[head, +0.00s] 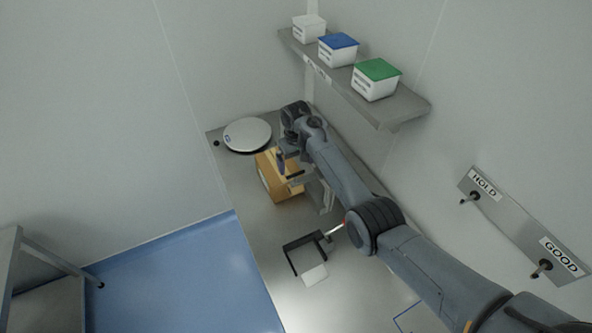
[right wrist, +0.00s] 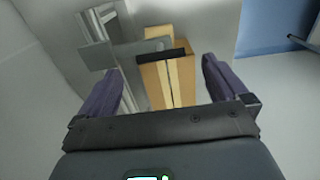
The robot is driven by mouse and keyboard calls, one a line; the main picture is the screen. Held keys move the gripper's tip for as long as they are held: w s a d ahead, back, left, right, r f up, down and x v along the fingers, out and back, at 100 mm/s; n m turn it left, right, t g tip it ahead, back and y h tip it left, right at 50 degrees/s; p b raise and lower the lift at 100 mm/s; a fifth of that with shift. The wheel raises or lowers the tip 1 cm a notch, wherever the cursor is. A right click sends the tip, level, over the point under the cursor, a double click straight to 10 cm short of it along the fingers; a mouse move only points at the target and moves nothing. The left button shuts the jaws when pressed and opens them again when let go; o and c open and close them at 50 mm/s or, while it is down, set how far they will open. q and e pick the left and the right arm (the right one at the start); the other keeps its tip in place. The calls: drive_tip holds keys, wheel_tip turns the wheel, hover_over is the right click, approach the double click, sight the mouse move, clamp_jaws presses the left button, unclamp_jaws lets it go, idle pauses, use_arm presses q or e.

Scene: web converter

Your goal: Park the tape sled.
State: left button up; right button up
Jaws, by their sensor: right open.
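My right gripper (head: 284,158) is open above a brown carton (head: 272,180) on the grey table. In the right wrist view its two purple-grey fingers (right wrist: 160,82) stand apart with nothing clamped between them. The carton (right wrist: 168,85) shows beyond and between them, with a paler strip along its top. A grey metal assembly with a flat plate (right wrist: 97,56) and a dark bar (right wrist: 165,55) reaches over the carton's edge. This may be the tape sled, but I cannot tell for certain. In the head view my arm hides much of it. My left gripper is not in view.
A round silver-topped device (head: 247,134) stands at the table's far left. A black open frame (head: 291,266) and white block (head: 314,276) lie nearer. A wall shelf (head: 405,108) holds white, blue-lidded and green-lidded boxes. A HOLD/GOOD panel (head: 515,221) has hooks.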

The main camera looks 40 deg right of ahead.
wheel_tip(320, 180, up, 4)
drive_tip(key=shift+f, duration=0.1)
idle(0.5)
drive_tip(key=s+a+f+n+t+h+p, duration=0.1)
drive_tip(key=s+a+f, duration=0.2)
drive_tip(key=s+f, duration=0.45)
drive_tip(key=s+a+f+n+t+h+p, duration=0.15)
drive_tip(key=s+f, duration=0.25)
drive_tip(key=s, duration=0.6)
drive_tip(key=s+a+r+y, duration=0.1)
drive_tip(key=s+a+r, duration=0.1)
drive_tip(key=s, duration=0.5)
drive_tip(key=s+a+r+n+p, duration=0.1)
drive_tip(key=s+a+r, duration=0.2)
drive_tip(key=s+a, duration=0.2)
drive_tip(key=s+a+r+t+y, duration=0.1)
drive_tip(key=s+a+r, duration=0.1)
drive_tip(key=s, duration=0.8)
drive_tip(key=shift+s+a+r+y+p, duration=0.2)
drive_tip(key=shift+a+r+y+p, duration=0.15)
drive_tip(key=shift+a, duration=0.3)
